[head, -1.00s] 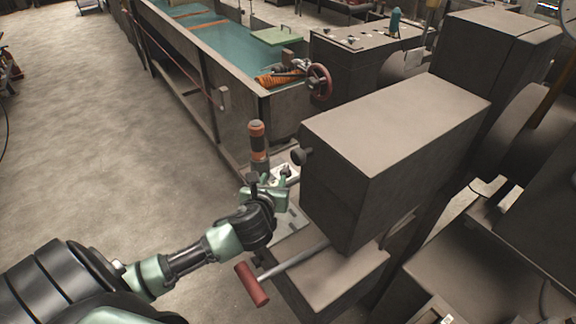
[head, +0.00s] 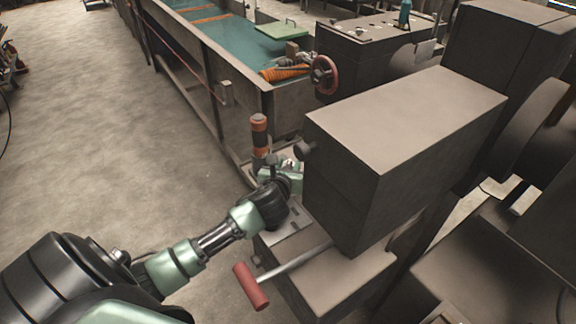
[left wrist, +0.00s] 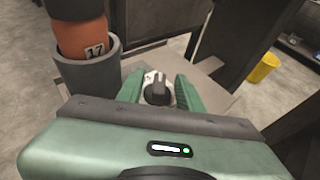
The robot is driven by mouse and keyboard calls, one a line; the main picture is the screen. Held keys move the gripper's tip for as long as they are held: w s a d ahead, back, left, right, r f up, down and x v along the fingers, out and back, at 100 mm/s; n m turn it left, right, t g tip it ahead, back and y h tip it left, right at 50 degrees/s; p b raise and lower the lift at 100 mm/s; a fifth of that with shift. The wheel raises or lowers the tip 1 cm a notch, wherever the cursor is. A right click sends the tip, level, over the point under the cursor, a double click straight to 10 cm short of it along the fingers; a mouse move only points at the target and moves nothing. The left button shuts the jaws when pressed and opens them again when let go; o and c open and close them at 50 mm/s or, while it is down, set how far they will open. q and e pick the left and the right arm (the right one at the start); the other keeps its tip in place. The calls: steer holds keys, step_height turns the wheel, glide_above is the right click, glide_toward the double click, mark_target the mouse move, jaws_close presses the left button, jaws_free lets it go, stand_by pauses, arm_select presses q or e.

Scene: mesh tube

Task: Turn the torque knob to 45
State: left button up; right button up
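The black torque knob (left wrist: 157,92) sits on a light plate (left wrist: 151,76) in the left wrist view. My left gripper (left wrist: 159,90) is open, with one green finger on each side of the knob and small gaps between. I cannot tell how far down the fingers reach. The knob is hidden there by the gripper and wrist. The number the knob points to cannot be read. My right gripper is not in view.
The orange cylinder (left wrist: 83,38) marked 17 stands in a grey cup (left wrist: 88,68) left of the gripper. The grey machine box (head: 400,120) is close on the right. A red-handled lever (head: 251,286) sticks out below my left arm. Open floor (head: 90,130) lies left.

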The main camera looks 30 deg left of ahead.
arm_select(q)
jaws_close()
steer(key=p, duration=0.1)
steer(key=m+h+p, duration=0.1)
steer(key=p, duration=0.1)
steer(key=shift+a+r+m+t+h, duration=0.25)
steer(key=shift+r+m+t+h, duration=0.05)
steer(key=shift+r+t, duration=0.1)
steer(key=shift+f+m+h+p, duration=0.3)
steer(key=shift+m+h+p, duration=0.1)
steer(key=shift+m+h, duration=0.5)
steer(key=shift+d, duration=0.1)
jaws_free()
steer(key=shift+f, duration=0.15)
